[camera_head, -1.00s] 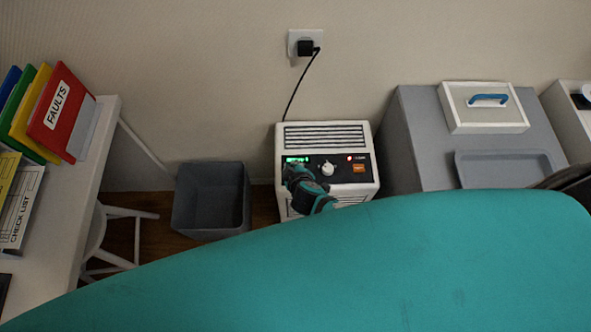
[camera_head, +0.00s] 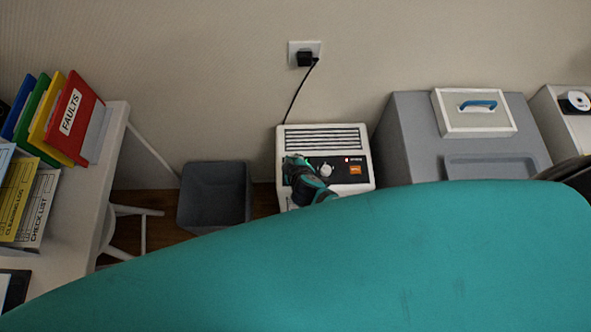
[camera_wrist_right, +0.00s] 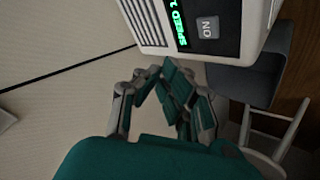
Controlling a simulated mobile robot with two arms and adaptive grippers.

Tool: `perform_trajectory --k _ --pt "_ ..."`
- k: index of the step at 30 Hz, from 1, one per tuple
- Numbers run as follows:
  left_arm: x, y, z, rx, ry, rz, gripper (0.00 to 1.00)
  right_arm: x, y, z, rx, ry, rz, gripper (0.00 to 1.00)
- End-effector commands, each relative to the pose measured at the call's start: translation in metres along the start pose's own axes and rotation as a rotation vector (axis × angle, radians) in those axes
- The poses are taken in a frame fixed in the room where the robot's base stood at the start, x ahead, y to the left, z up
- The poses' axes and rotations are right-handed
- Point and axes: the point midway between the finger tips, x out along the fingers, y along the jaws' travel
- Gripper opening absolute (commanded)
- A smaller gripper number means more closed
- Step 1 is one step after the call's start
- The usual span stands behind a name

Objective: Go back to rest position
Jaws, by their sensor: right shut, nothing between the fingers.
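My right gripper (camera_head: 292,166) is in front of the control panel of a white boxy appliance (camera_head: 322,130) and covers the panel's left part. In the right wrist view its fingers (camera_wrist_right: 163,76) are shut and empty, just below the appliance (camera_wrist_right: 226,50). A lit green display (camera_wrist_right: 178,22) with "SPEED" on it and a grey "ON" button (camera_wrist_right: 208,27) show there. I cannot tell whether the fingertips touch the casing. A white knob (camera_head: 326,170) and an orange label (camera_head: 355,170) show on the panel. My left gripper is not in view.
A grey bin (camera_head: 215,172) stands left of the appliance. A white desk (camera_head: 112,130) with colored folders (camera_head: 72,117) is further left, with a white stool (camera_head: 130,212) beside it. A grey cabinet (camera_head: 400,125) with a white case (camera_head: 475,122) stands to the right. A black plug (camera_head: 305,58) is in the wall.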

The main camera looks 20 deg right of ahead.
Motion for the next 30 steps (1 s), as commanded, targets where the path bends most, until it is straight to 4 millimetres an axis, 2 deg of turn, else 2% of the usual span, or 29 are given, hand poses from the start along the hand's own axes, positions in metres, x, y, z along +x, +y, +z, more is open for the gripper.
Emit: perform_trajectory --k 13,17,20,24,30 --pt "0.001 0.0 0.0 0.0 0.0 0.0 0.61 0.001 -0.001 0.001 0.001 0.0 0.0 0.0" --pt "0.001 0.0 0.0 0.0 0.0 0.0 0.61 -0.01 0.004 0.004 0.048 -0.027 0.0 0.0" --pt "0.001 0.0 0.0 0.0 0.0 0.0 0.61 -0.036 0.018 0.013 0.157 -0.094 -0.005 0.0" --pt "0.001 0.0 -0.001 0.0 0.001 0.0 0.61 -0.093 0.039 0.035 0.336 -0.222 -0.053 0.0" --pt "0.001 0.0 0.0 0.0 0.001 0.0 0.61 -0.157 0.054 0.052 0.461 -0.323 -0.134 0.0"
